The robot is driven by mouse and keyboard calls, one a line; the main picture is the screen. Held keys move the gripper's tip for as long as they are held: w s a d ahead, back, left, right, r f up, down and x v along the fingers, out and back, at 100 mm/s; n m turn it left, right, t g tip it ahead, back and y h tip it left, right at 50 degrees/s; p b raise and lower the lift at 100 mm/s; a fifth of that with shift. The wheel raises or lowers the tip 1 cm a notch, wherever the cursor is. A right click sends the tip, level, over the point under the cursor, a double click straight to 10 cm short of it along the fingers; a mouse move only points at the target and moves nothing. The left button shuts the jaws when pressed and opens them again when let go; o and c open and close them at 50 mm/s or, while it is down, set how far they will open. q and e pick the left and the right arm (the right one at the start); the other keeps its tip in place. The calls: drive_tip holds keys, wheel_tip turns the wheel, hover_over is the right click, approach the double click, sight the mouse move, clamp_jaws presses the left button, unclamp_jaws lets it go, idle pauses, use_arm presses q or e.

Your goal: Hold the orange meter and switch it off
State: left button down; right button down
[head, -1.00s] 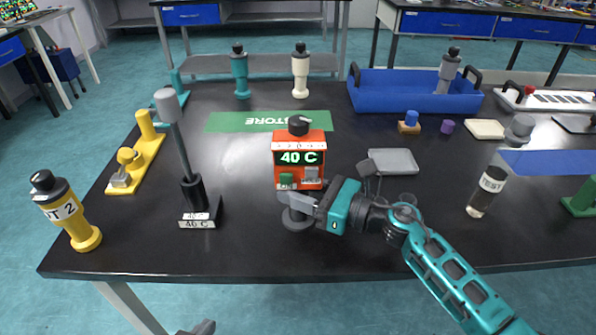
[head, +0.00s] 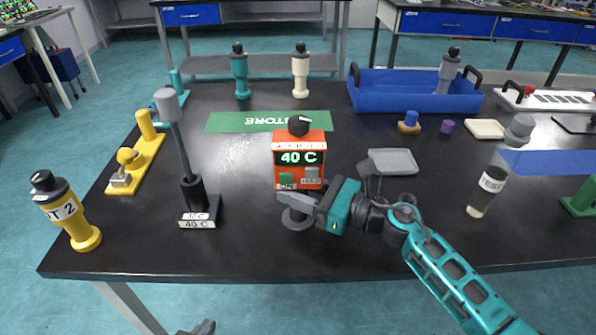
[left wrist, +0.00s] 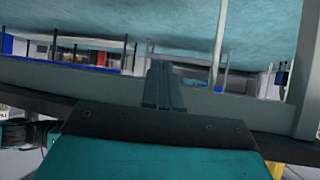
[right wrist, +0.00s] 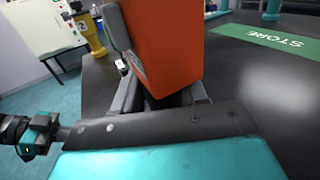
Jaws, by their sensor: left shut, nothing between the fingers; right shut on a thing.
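The orange meter (head: 312,144) stands upright near the middle of the table. Its screen reads 40 C, a black knob (head: 299,125) sits on top, and a green button (head: 287,180) marked ON and a grey button (head: 311,173) are low on its front. My left gripper (left wrist: 163,85) is shut and empty; in the head view only a dark bit (head: 204,327) shows below the table edge.
A dark stand with a grey-headed rod (head: 193,190) and a 40 C label is left of the meter. A yellow bottle (head: 72,215) stands at the left edge. A green STORE mat (head: 225,122) lies behind the meter. A TEST bottle (head: 487,190) and blue tray (head: 400,97) are to the right.

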use_arm(q)
drive_tip(key=shift+r, duration=0.1)
idle(0.3)
drive_tip(key=w+d+r+h, duration=0.1)
drive_tip(key=d+r+h, duration=0.1)
drive_tip(key=d+r, duration=0.1)
drive_tip(key=w+d+r+n+t+h, duration=0.1)
drive_tip(key=d+r+h, duration=0.1)
drive_tip(key=r, duration=0.4)
drive_tip(key=w+d+r+n+t+h, duration=0.1)
drive_tip(key=d+r+h, duration=0.1)
drive_tip(key=d+r, duration=0.2)
drive_tip(key=shift+w+d+r, duration=0.2)
drive_tip(key=shift+w+r, duration=0.05)
drive_tip(key=shift+r, duration=0.4)
drive_tip(key=d+r+n+h, duration=0.1)
drive_tip(key=d+r+h, duration=0.4)
drive_tip(key=r, duration=0.3)
approach(304, 176)
drive_tip(key=shift+w+d+r, duration=0.1)
drive_tip(key=shift+w+d, duration=0.3)
drive_tip(key=shift+d, duration=0.4)
drive_tip(key=shift+w+d, duration=0.45)
drive_tip(key=shift+d, duration=0.35)
drive_tip(key=shift+w, duration=0.1)
drive_tip(key=shift+w, duration=0.3)
drive_tip(key=shift+w, duration=0.3)
drive_tip(key=shift+s, duration=0.75)
